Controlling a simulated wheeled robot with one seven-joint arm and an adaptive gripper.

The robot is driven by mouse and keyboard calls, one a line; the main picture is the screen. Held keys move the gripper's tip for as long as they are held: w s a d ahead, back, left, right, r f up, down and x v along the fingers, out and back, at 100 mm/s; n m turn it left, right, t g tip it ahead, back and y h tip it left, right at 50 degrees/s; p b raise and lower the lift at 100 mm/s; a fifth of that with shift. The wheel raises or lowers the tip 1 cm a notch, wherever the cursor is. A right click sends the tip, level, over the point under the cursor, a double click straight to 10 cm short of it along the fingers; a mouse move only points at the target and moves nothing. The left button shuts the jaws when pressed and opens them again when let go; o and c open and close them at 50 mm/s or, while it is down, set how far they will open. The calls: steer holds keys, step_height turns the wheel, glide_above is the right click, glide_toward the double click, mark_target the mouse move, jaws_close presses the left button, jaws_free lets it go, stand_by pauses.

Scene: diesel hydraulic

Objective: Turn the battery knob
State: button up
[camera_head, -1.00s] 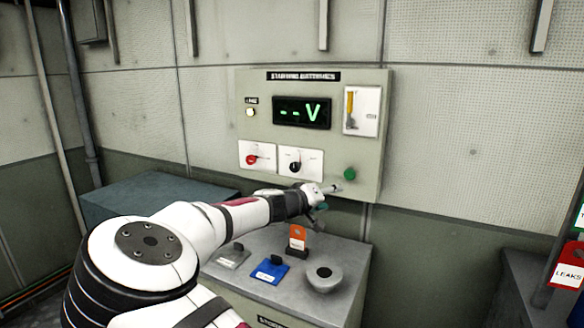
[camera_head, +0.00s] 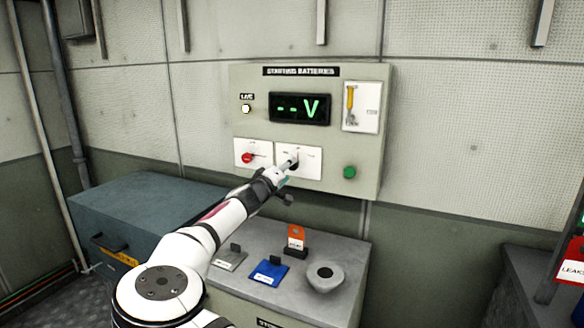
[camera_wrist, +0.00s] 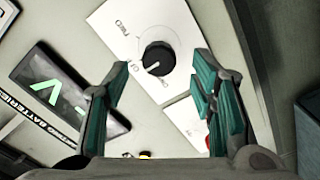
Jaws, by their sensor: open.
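The black battery knob (camera_wrist: 157,59) sits on a white plate (camera_wrist: 125,20) on the starting batteries panel. In the wrist view it lies ahead of and between my two open fingers, with no contact visible. In the head view my gripper (camera_head: 287,167) is in front of the knob's white plate (camera_head: 312,165) and partly hides the knob. My gripper also shows in the wrist view (camera_wrist: 160,95), its teal finger pads spread wide and empty. The panel display (camera_head: 300,108) reads "--V" in green.
A red knob (camera_head: 247,158) is on the plate to the left. A green button (camera_head: 349,172) is at the panel's lower right, and a yellow-handled switch (camera_head: 351,104) is above it.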

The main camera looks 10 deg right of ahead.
steer(key=shift+x, duration=2.35)
steer(key=c, duration=1.2)
